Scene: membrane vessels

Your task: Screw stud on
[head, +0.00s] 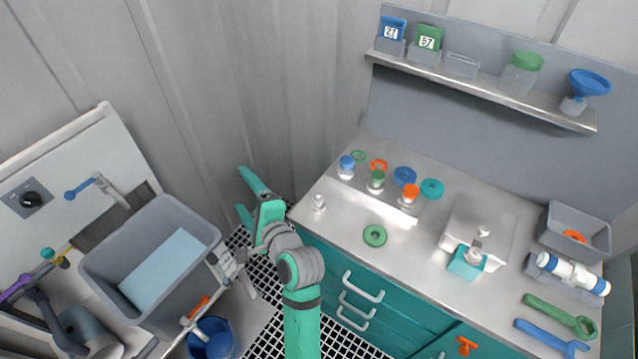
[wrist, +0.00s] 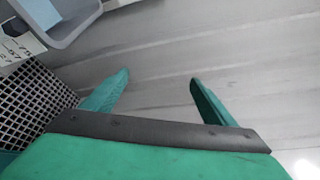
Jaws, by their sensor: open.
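My gripper (head: 240,188) is open and empty, held left of the counter in front of the corrugated wall. In the wrist view its two green fingers (wrist: 159,76) are spread apart with nothing between them. A small pale metallic piece (head: 318,202) stands at the counter's left end, apart from my gripper; it may be the stud, but it is too small to tell.
Several capped vials and coloured rings, including a green ring (head: 375,236), are on the counter (head: 335,225). Green (head: 560,315) and blue (head: 550,338) wrenches lie at right, near a white cylinder (head: 573,274) and grey bin (head: 575,232). A grey tub (head: 205,222) stands left.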

